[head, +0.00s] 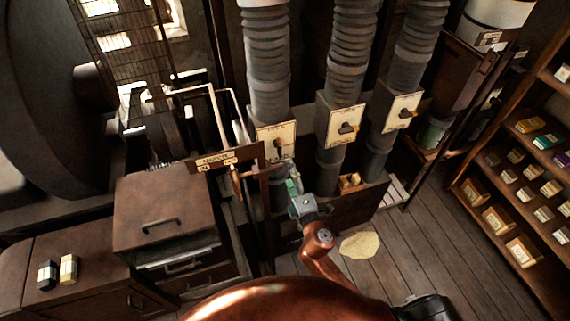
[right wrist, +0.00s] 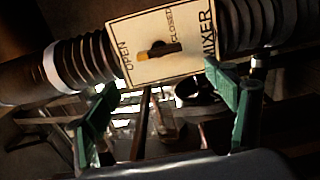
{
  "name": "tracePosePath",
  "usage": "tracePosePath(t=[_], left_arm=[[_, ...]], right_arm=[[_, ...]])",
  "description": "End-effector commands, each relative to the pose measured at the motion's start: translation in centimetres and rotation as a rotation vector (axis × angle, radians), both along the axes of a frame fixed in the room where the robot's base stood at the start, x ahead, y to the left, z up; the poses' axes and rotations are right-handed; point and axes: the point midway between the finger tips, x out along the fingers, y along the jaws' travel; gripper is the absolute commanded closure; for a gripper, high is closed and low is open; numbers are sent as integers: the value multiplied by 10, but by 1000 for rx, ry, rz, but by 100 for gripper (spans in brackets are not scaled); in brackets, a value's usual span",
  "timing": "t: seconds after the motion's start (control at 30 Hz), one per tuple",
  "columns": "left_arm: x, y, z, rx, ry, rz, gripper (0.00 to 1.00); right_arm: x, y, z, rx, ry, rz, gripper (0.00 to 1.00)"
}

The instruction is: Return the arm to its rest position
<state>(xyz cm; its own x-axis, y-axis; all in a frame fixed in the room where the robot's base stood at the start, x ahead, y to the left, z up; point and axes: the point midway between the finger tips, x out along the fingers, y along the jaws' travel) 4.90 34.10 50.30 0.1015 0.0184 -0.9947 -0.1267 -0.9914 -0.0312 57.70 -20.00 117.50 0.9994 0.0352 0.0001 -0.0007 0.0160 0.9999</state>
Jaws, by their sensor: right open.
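My right arm reaches up from the bottom of the head view. Its right gripper (head: 288,176) is in front of the leftmost ribbed duct, just below that duct's plate (head: 275,138). In the right wrist view the green fingers of the gripper (right wrist: 161,78) are spread wide with nothing between them. Beyond them is the plate (right wrist: 138,63), marked OPEN, CLOSED and MIXER. A small lever (right wrist: 165,48) on the plate stands clear of the fingers. My left gripper is not in view.
Two more ducts with lever plates (head: 346,127) (head: 400,112) stand to the right. A brown cabinet (head: 165,205) and a signed rail (head: 222,160) lie close left of the gripper. Shelves (head: 515,225) line the right side. The plank floor (head: 440,240) between is mostly open.

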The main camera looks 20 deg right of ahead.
Motion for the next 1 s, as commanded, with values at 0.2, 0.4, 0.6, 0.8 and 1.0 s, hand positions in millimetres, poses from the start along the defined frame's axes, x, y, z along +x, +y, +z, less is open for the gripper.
tracePosePath(t=[0.2,0.4,0.6,0.8,1.0], left_arm=[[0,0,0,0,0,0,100],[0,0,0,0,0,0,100],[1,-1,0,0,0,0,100],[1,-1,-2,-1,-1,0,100],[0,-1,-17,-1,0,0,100]], right_arm=[[-16,-1,0,1,0,0,22],[-16,-1,0,0,0,0,22],[-16,-1,0,0,0,-1,22],[-15,-2,-10,7,15,-2,22],[-10,-16,-107,93,161,-22,22]])
